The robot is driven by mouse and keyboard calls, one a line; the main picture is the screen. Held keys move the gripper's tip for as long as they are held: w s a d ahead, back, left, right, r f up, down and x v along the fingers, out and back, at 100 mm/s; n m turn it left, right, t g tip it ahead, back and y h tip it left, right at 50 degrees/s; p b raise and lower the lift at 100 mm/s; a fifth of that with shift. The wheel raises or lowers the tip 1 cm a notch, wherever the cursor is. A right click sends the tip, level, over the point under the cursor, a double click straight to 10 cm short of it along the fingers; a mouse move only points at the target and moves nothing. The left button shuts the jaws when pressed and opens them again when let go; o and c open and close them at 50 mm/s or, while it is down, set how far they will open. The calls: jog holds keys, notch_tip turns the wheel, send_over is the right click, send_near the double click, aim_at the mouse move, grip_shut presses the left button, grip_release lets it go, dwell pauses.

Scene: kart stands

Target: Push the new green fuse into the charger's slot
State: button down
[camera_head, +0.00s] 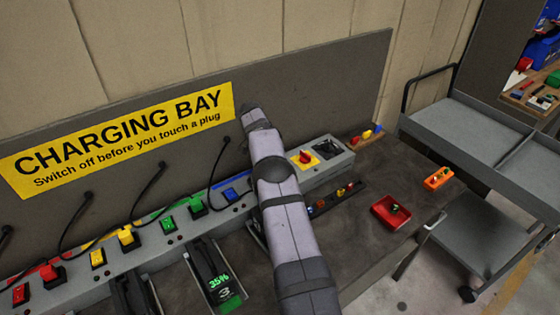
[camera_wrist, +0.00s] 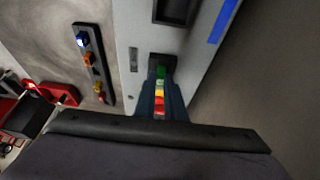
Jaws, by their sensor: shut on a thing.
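My gripper (camera_wrist: 160,98) points down at the grey charger (camera_wrist: 132,30), its dark blue fingers on either side of a narrow coloured stack. A green piece, which looks like the green fuse (camera_wrist: 160,72), shows at the fingertips, with yellow, orange and red parts below it in the picture. A dark recess (camera_wrist: 158,59), which may be the slot, lies right at the fingertips. I cannot tell how deep the fuse sits in it. In the head view my arm hides the gripper, the fuse and that part of the charger.
A black strip (camera_wrist: 93,55) of coloured fuses lies beside the charger. The head view shows a red tray (camera_head: 379,213) with small pieces, an orange holder (camera_head: 430,184), a red switch (camera_head: 306,156) and several plugs with cables. A grey trolley (camera_head: 470,122) stands at the right.

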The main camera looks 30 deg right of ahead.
jog(key=c, duration=1.7)
grip_release()
jog(key=shift+c, duration=0.2)
jog(key=b+v, duration=0.2)
jog(key=v, duration=0.5)
jog(key=shift+r+b, duration=0.15)
jog(key=shift+b, duration=0.25)
jog(key=shift+a, duration=0.2)
